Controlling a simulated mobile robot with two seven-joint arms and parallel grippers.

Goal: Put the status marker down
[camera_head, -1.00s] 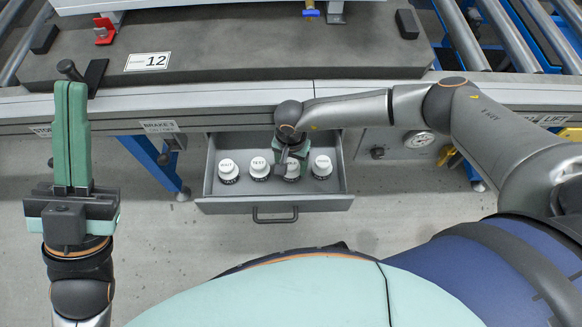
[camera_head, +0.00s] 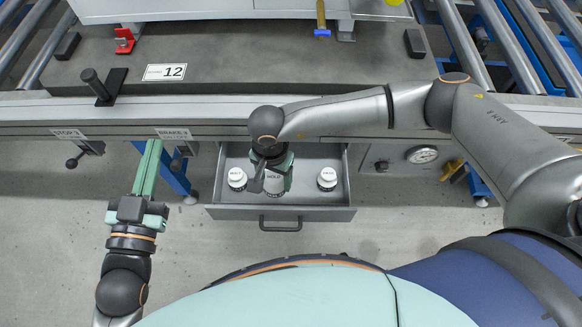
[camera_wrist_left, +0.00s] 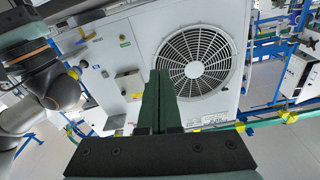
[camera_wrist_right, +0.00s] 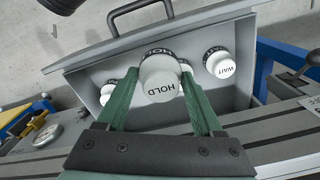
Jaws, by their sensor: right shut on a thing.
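The status marker, a white-capped round piece reading HOLD (camera_head: 273,184), is between the fingers of my right gripper (camera_head: 271,176). In the right wrist view the green fingers stand on both sides of the HOLD cap (camera_wrist_right: 162,80), and it looks raised above the other markers. It is over the open grey drawer (camera_head: 225,213). A marker reading WAIT (camera_wrist_right: 220,63) stands in the drawer. My left gripper (camera_head: 150,158) is shut and empty, left of the drawer. Its fingers lie together in the left wrist view (camera_wrist_left: 158,95).
Another white marker (camera_head: 327,179) stands at the drawer's right side; others are partly hidden behind HOLD. A gauge (camera_head: 422,154) is to the right.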

